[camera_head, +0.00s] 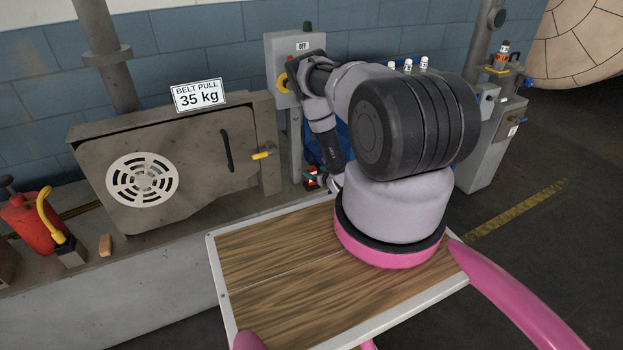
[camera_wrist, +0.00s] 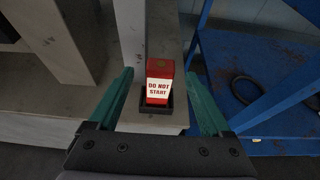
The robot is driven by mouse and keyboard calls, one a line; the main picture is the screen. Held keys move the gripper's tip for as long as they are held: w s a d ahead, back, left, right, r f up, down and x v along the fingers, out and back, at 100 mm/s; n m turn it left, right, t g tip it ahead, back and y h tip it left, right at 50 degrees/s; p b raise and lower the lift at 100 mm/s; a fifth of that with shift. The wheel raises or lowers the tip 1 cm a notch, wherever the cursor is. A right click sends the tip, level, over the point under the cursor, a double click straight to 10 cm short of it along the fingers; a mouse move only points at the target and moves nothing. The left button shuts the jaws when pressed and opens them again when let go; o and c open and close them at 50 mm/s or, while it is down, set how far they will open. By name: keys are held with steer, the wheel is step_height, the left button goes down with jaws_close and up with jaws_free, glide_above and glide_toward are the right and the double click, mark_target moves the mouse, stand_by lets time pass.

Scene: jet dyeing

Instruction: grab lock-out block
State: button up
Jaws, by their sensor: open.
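The lock-out block (camera_wrist: 159,84) is red with a white band reading "DO NOT START". It stands upright in a small black holder (camera_wrist: 153,108) on a grey ledge. My gripper (camera_wrist: 160,95) is open, with one teal finger on each side of the block in the wrist view; I cannot tell whether either finger touches it. In the head view my gripper (camera_head: 324,178) is at the far side of my arm, near the foot of the post, and a small red part of the block (camera_head: 311,176) shows beside it. The rest of the block is hidden there.
A grey switch box (camera_head: 284,50) marked "OFF" stands on a post above the block. The belt guard (camera_head: 170,165) with a "BELT PULL 35 kg" sign is to the left. A blue frame (camera_wrist: 262,105) with a black ring stands close on the right.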

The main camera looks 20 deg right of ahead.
mark_target(313, 170)
steer(key=x, duration=0.4)
jaws_close()
